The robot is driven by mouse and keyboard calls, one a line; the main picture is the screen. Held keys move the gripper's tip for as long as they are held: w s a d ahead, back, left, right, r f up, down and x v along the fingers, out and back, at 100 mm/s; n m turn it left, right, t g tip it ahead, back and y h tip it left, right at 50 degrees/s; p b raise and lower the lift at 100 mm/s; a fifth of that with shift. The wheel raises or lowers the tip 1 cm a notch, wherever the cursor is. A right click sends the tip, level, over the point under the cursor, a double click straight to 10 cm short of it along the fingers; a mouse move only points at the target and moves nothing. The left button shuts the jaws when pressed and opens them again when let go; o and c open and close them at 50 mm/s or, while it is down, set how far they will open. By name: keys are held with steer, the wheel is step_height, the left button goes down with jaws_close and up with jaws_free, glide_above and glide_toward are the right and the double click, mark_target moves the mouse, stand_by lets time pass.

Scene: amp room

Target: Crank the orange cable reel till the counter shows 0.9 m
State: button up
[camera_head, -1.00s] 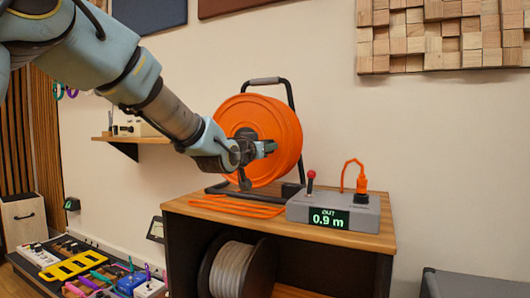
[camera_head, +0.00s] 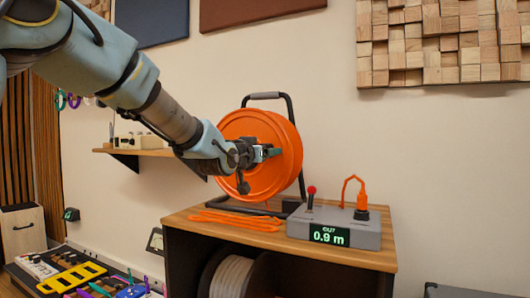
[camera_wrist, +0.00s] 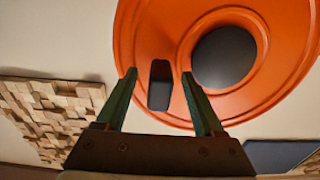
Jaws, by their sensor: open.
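The orange cable reel (camera_head: 286,140) stands in a dark frame on the wooden-topped cabinet, and it fills much of the wrist view (camera_wrist: 285,95). The grey counter box (camera_head: 360,234) beside it has a display (camera_head: 329,236) reading 0.9 m. My gripper (camera_head: 268,153) is at the reel's front face. In the wrist view my gripper (camera_wrist: 158,74) is open, one finger on each side of the dark crank handle (camera_wrist: 159,92), with visible gaps. The reel's dark hub (camera_wrist: 225,57) is right of the fingers. In the head view my wrist hides part of the reel and the handle.
A red-knobbed lever (camera_head: 311,195) and an orange plug with cable (camera_head: 361,200) stand on the counter box. Loose orange cable (camera_head: 235,221) lies on the cabinet top (camera_head: 378,260). A wall shelf (camera_head: 135,151) is left, behind my arm. Wooden wall blocks (camera_head: 440,50) are upper right.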

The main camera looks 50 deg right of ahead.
stand_by(0.4)
steer(key=b+v, duration=0.2)
steer(key=v, duration=0.7)
stand_by(0.6)
